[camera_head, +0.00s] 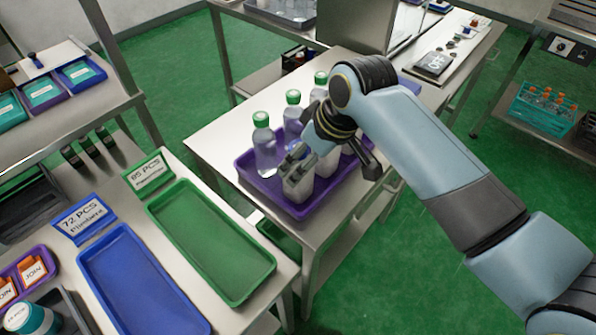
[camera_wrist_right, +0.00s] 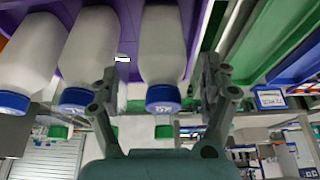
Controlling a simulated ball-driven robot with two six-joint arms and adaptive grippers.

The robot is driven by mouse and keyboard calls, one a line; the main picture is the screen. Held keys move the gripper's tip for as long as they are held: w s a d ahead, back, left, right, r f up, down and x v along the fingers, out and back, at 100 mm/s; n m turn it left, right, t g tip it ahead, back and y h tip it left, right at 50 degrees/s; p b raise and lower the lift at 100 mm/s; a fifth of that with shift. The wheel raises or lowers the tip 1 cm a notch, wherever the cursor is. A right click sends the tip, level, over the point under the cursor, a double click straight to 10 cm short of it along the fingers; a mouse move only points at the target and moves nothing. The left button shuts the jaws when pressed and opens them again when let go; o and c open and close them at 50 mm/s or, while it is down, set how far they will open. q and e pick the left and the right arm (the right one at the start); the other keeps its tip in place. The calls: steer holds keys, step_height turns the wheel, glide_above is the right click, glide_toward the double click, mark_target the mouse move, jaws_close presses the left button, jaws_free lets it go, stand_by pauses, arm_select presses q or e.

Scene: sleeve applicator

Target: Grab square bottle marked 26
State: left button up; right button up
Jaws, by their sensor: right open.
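Several bottles stand in a purple tray (camera_head: 262,182) on a metal table. Clear bottles with green caps (camera_head: 265,150) stand at its left and back. White bottles, partly hidden by my right gripper (camera_head: 298,168), stand at the front. In the right wrist view, which looks upside down, three white bottles with blue caps show. My right gripper (camera_wrist_right: 162,82) is open, with one white bottle (camera_wrist_right: 163,45) lying between its fingers in the picture; I cannot tell whether they touch it. Another white bottle (camera_wrist_right: 88,50) is beside the left finger. No number 26 is readable. My left gripper is out of view.
A green tray (camera_head: 212,240) and a blue tray (camera_head: 140,285) lie on the near left table. A teal crate (camera_head: 543,108) sits on a shelf at the right. The table left of the purple tray has bare room.

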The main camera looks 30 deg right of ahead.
steer(key=x, duration=0.4)
steer(key=shift+w+a+f, duration=0.2)
steer(key=shift+w, duration=0.1)
steer(key=c, duration=1.6)
